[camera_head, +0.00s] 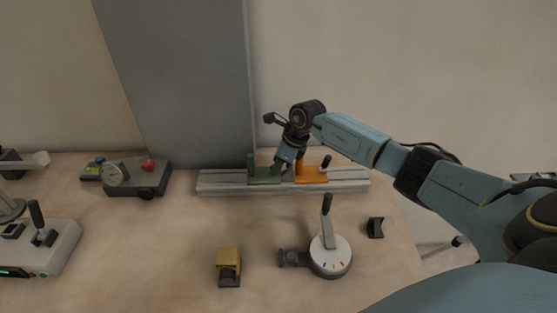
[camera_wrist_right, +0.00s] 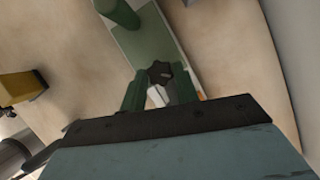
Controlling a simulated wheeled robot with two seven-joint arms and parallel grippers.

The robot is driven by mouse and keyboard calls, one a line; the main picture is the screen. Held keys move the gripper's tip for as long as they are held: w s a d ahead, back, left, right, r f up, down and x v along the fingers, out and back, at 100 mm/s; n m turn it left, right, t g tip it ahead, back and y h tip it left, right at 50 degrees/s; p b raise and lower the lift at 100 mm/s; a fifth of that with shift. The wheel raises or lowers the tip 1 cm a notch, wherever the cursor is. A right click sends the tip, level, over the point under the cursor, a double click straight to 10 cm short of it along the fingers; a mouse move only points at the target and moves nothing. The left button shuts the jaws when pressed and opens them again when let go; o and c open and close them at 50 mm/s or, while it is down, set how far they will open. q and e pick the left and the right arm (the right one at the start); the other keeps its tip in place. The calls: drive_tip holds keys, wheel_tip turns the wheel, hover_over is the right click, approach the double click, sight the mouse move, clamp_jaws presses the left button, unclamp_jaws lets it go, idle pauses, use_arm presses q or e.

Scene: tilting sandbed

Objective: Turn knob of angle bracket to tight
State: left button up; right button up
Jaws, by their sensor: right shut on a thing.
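The green angle bracket (camera_head: 264,179) sits on a long grey slotted rail (camera_head: 225,184) towards the back of the table. Its upright part rises at its left end. In the right wrist view, the bracket's green base (camera_wrist_right: 147,45) runs up from a dark star-shaped knob (camera_wrist_right: 160,73). My right gripper (camera_head: 280,166) reaches down to the bracket's right end, and the knob is hidden there in the head view. In the right wrist view, my two fingers (camera_wrist_right: 158,92) are shut on the knob, one on each side. My left gripper is not in view.
An orange piece (camera_head: 312,175) with a black handle stands close right of my gripper on the rail. In front are a round white dial with a lever (camera_head: 330,256), a yellow block (camera_head: 229,262) and a small black block (camera_head: 375,228). A gauge box (camera_head: 139,179) stands left.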

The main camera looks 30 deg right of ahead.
drive_tip(key=m+p, duration=0.1)
drive_tip(key=m+h+p, duration=0.1)
drive_tip(key=m, duration=0.1)
drive_tip(key=shift+s+a+r+m+t+p, duration=0.1)
drive_tip(key=shift+r+m+t+p, duration=0.1)
drive_tip(key=shift+m+t+p, duration=0.15)
drive_tip(key=shift+a+m+h+p, duration=0.1)
drive_tip(key=shift+m+h+p, duration=0.5)
drive_tip(key=shift+m+p, duration=0.5)
drive_tip(key=m+h, duration=0.1)
drive_tip(key=m, duration=0.2)
drive_tip(key=shift+a+f+t+p, duration=0.1)
drive_tip(key=shift+t+p, duration=0.15)
drive_tip(key=shift+p, duration=0.15)
drive_tip(key=shift+a+f+m+h, duration=0.1)
drive_tip(key=shift+m+h, duration=0.4)
drive_tip(key=shift+m, duration=0.85)
drive_tip(key=o, duration=1)
drive_tip(key=shift+c, duration=0.2)
